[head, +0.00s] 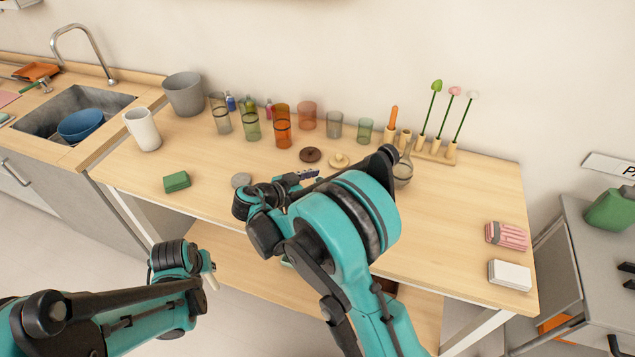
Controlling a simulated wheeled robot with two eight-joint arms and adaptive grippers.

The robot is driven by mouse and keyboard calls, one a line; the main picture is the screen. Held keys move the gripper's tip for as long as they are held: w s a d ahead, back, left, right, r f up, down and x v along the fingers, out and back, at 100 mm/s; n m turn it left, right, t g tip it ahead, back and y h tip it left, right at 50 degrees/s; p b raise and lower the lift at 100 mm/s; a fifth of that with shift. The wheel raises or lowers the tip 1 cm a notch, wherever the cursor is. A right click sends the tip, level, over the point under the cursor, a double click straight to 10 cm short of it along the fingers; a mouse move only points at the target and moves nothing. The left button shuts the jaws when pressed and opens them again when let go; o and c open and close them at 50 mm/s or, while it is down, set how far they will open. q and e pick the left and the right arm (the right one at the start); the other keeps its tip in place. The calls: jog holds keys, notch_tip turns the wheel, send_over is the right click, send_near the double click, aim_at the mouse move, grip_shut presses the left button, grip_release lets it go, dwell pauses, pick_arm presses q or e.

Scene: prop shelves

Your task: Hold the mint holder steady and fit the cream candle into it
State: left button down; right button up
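I cannot make out a mint holder for certain; my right arm covers part of the table. A small strip of pale green (287,262) shows below the table's front edge, mostly hidden by that arm. My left gripper (207,272) is low in front of the table. A pale, slim, cream-coloured piece (212,282) shows at its tip; I cannot tell whether it is the cream candle or part of the gripper. My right gripper (300,177) is over the front middle of the table, partly hidden by my arm, its opening unclear.
Several glasses, including an orange tumbler (283,127), stand at the back. A wooden rack (436,153) holds flower-topped sticks. A brown disc (310,155) and cream knobbed disc (339,160) lie mid-table. A green block (176,182) is left. The table's right part has free room.

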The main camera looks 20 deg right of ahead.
grip_shut()
